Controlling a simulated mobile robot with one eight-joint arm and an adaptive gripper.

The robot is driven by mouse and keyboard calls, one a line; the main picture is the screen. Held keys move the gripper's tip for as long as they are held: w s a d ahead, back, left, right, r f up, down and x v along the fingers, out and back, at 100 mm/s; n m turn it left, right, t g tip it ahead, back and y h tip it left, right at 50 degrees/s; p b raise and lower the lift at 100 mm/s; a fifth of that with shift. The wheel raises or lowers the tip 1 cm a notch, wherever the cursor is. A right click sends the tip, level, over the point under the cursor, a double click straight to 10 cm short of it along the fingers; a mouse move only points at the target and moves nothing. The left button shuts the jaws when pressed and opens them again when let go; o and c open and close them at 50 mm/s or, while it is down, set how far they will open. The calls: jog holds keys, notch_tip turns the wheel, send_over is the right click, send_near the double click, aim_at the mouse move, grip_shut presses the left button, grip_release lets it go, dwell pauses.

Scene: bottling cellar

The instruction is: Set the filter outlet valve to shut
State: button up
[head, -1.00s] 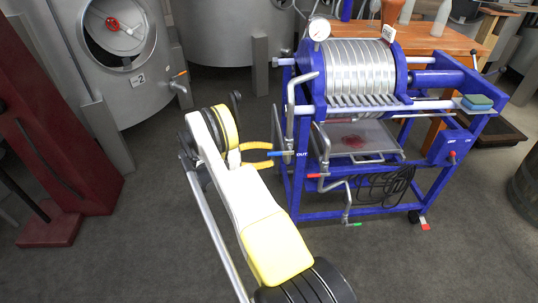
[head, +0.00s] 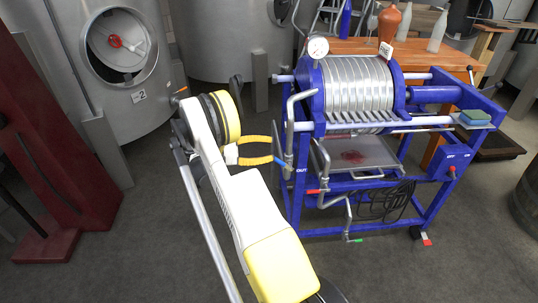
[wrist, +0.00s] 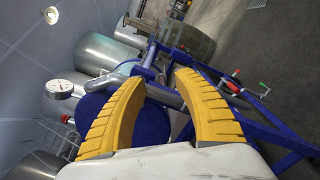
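The blue filter press (head: 417,95) stands at the centre right, with a grey outlet pipe (head: 289,125) down its left side. The pipe ends near the OUT label (head: 302,171). The outlet valve's blue handle is hard to make out there, beside the lower fingertip, so I cannot tell its angle. My gripper (head: 277,150), with yellow fingers, is open just left of the pipe's lower end. In the wrist view my gripper (wrist: 160,80) has its fingers spread, with grey pipe and blue frame beyond the gap. No grip on anything shows.
A red-handled valve (head: 313,191) and a green-handled valve (head: 356,240) sit lower on the press. A pressure gauge (head: 318,47) stands on top. A steel tank (head: 112,75) is at left, and a dark red stand (head: 75,165) is at far left. The floor in front is clear.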

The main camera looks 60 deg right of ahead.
jog(key=shift+w+r, duration=0.1)
jog(key=c, duration=0.8)
jog(key=shift+w+r+t, duration=0.15)
jog(key=shift+r+t, duration=0.2)
jog(key=shift+t, duration=0.05)
grip_shut()
jog(key=s+d+t+y+p, duration=0.5)
jog(key=s+t+y+p, duration=0.25)
jog(key=s+t, duration=0.2)
notch_tip(320, 180, up, 8)
jog(key=m+t+y+p, duration=0.3)
jog(key=m+t+p, duration=0.15)
jog(key=t, duration=0.45)
jog(key=shift+m, duration=0.25)
jog(key=b+x, duration=0.1)
jog(key=x, duration=0.2)
jog(key=b+x, duration=0.2)
jog(key=x, duration=0.1)
jog(key=d+b+x, duration=0.1)
jog(key=b+x, duration=0.1)
jog(key=x, duration=0.1)
jog(key=shift+f, duration=0.35)
jog(key=shift+w+a+f+b, duration=0.45)
jog(key=shift+a+f, duration=0.1)
jog(key=shift+f, duration=0.2)
jog(key=shift+w+a+f+b, duration=0.3)
jog(key=shift+w+a+f, duration=0.25)
jog(key=shift+f, duration=0.2)
